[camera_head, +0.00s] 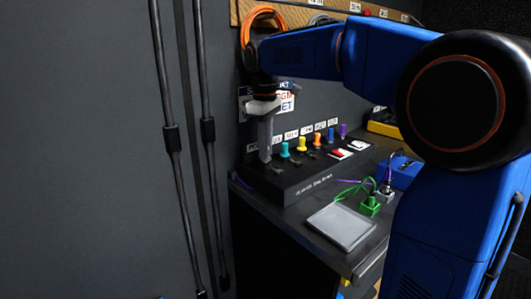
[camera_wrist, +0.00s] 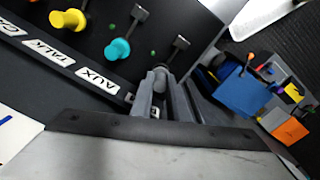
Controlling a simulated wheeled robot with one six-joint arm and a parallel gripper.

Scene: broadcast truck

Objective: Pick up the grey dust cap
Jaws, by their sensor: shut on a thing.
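The grey dust cap (camera_wrist: 160,78) shows at the tips of my gripper (camera_wrist: 158,95) in the wrist view, partly covered by the fingers. My gripper is shut on it, at the left end of a black panel block (camera_head: 306,186). In the head view my gripper (camera_head: 265,156) points down there, and I cannot make out the cap apart from the fingers. The cyan cap (camera_wrist: 117,50) and the yellow cap (camera_wrist: 68,20) stand beside it in the wrist view. I cannot tell whether the grey cap is still seated.
In the head view, the orange (camera_head: 315,141), blue (camera_head: 330,134) and purple (camera_head: 342,130) caps continue the row. A flat grey slab (camera_head: 340,226) and a green connector (camera_head: 370,206) lie in front of the block. A blue box (camera_head: 398,173) stands at right. Cables run down the left wall.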

